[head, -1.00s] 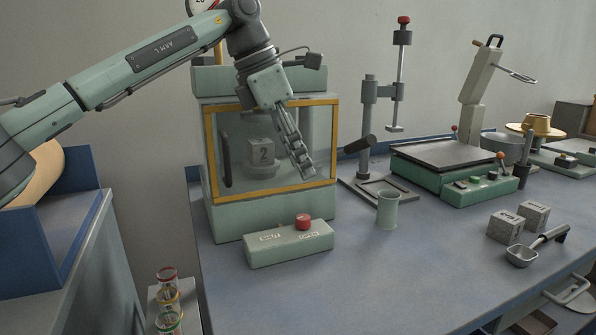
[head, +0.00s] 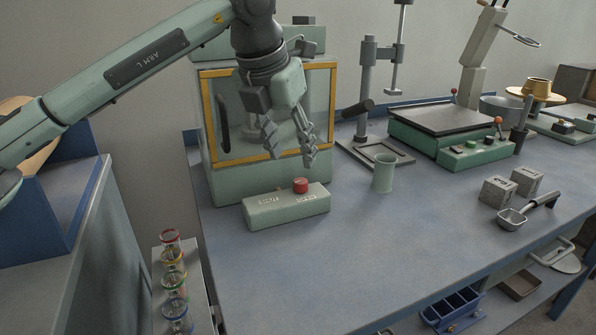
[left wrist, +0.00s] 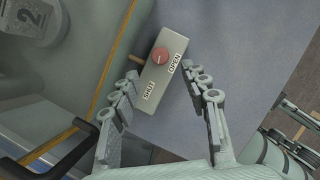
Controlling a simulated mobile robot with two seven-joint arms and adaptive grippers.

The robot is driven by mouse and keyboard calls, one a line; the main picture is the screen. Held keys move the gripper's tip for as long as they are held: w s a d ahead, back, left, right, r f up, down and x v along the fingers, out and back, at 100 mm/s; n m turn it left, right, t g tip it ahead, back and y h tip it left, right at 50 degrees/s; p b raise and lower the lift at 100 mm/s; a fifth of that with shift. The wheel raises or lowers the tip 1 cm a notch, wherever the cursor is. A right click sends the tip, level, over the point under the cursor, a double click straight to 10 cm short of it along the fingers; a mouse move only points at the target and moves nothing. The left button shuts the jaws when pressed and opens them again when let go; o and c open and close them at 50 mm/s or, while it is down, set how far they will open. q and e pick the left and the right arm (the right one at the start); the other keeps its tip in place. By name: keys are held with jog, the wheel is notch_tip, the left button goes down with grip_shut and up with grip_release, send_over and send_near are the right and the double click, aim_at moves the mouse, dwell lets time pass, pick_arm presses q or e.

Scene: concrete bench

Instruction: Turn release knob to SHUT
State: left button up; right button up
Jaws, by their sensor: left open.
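The release knob (head: 300,185) is a round red knob on a pale green box (head: 270,213) standing on the bench in front of the glass-fronted cabinet. In the left wrist view the knob (left wrist: 160,56) shows from above, with the SHUT label (left wrist: 150,92) and the OPEN label (left wrist: 174,64) on the box top. I cannot tell for sure which label the knob points to. My left gripper (head: 291,156) is open and empty, pointing down above the box, apart from the knob. In the left wrist view its fingers (left wrist: 161,74) spread to either side of the box. My right gripper is not in view.
The yellow-framed cabinet (head: 207,110) stands close behind the box. A pale green cup (head: 383,175) stands to the right, with a press stand (head: 370,95) behind it. Two grey blocks (head: 497,191) and a scoop (head: 512,219) lie farther right. The bench front is clear.

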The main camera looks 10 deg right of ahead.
aim_at(300, 181)
pick_arm(q)
jog(key=x, duration=0.6)
jog(key=shift+d+f+p, duration=0.1)
jog(key=shift+f+p, duration=0.05)
jog(key=shift+p, duration=0.15)
jog(key=shift+w+f, duration=0.15)
jog(key=shift+f, duration=0.1)
jog(key=shift+d+f, duration=0.1)
jog(key=shift+f, duration=0.05)
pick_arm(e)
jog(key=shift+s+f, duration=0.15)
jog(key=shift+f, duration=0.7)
pick_arm(q)
jog(key=shift+c, duration=0.3)
